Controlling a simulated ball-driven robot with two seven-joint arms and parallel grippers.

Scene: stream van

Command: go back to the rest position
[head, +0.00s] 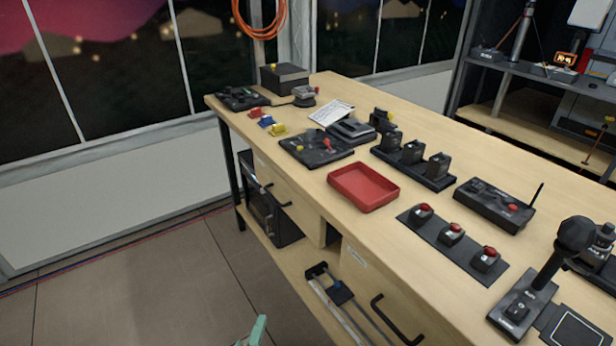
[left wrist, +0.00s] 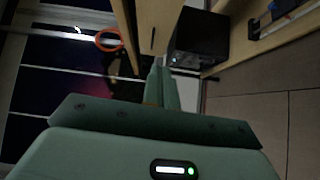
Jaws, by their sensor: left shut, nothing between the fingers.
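My left gripper (head: 258,331) shows only as a small pale green tip at the bottom edge of the head view. It is low, over the floor and in front of the workbench, apart from everything on it. In the left wrist view its fingers (left wrist: 159,82) are together with nothing between them. My right gripper is in neither view.
The wooden workbench (head: 300,150) carries a red tray (head: 363,187), a strip of red-topped switches (head: 452,234), a joystick (head: 560,255) and several black devices. Its lower shelf holds a black box (head: 268,200). The floor (head: 150,285) at left is clear.

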